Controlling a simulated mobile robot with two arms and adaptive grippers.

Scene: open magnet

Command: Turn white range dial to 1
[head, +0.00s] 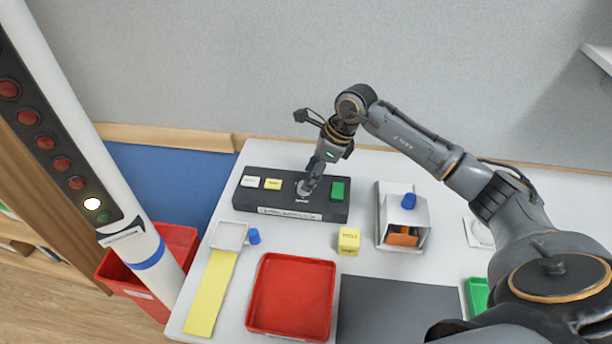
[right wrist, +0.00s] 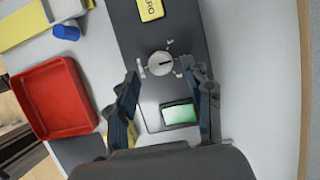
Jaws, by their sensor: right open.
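The white range dial (right wrist: 160,63) is a small round knob with a dark pointer mark on top, set in a dark grey control box (head: 251,203). Small marks surround it, too small to read. In the head view the dial (head: 304,189) is partly hidden by my right gripper (head: 309,183), which points down at it from above. In the right wrist view my right gripper (right wrist: 162,76) is open, its fingers apart with the dial just beyond and between the tips. I see no contact with the dial. My left gripper is not in view.
The box also carries a green button (head: 338,191), a yellow button (head: 273,184) and a white button (head: 251,181). A yellow cube (head: 349,241), a red tray (head: 291,297) and a grey open-fronted case (head: 391,215) stand nearby. A white post (head: 85,120) with red lamps rises at left.

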